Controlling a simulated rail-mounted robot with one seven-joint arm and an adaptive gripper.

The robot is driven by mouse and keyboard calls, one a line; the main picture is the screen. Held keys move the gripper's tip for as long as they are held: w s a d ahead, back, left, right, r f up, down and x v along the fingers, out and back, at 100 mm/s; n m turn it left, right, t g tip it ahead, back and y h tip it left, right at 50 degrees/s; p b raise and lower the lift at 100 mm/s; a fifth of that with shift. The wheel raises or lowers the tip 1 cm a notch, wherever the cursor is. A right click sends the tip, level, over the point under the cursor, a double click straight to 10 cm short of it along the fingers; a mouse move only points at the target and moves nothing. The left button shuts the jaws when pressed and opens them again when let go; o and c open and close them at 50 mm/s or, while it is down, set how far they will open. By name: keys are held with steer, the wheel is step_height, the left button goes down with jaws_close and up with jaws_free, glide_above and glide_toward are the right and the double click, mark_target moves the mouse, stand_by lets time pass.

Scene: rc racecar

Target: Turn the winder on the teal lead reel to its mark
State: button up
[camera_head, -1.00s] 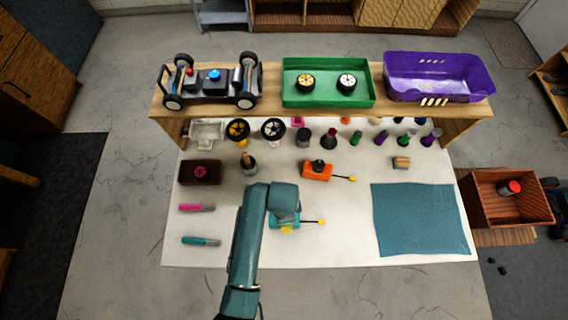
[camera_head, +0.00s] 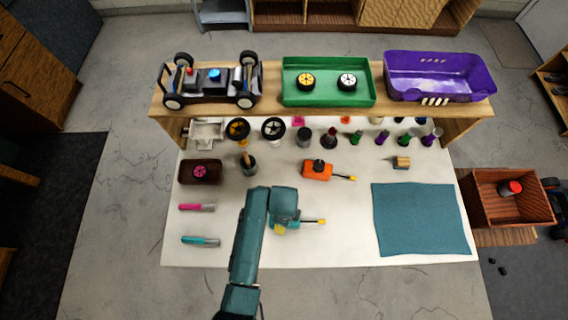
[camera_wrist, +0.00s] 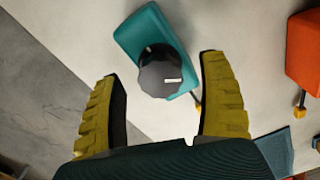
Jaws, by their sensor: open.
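The teal lead reel is largely hidden by my arm in the head view; its short lead ends in a yellow tip (camera_head: 321,221) on the right. In the wrist view the teal reel body (camera_wrist: 148,27) lies flat on the pale mat. Its dark grey round winder (camera_wrist: 158,72) carries a white line on its lower right part. My gripper (camera_wrist: 163,68) is open, its yellow-padded fingers to the left and right of the winder, with a gap visible on both sides. Whether the fingertips are level with the winder I cannot tell.
An orange reel (camera_head: 317,171) with its own lead lies just behind. Pink (camera_head: 197,207) and teal (camera_head: 201,241) pens lie left, a blue cloth (camera_head: 420,219) right. A wooden shelf (camera_head: 270,108) with car and trays spans the back. The mat's front strip is clear.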

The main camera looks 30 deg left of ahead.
steer(key=m+p, duration=0.1)
steer(key=m, duration=0.5)
steer(key=shift+r, duration=0.1)
steer(key=m+p, duration=0.1)
steer(key=m, duration=0.3)
steer(key=shift+m, duration=0.3)
steer(key=c, duration=1.3)
steer(key=n, duration=0.3)
steer(key=shift+f+n+p, duration=0.2)
steer(key=shift+n+p, duration=0.1)
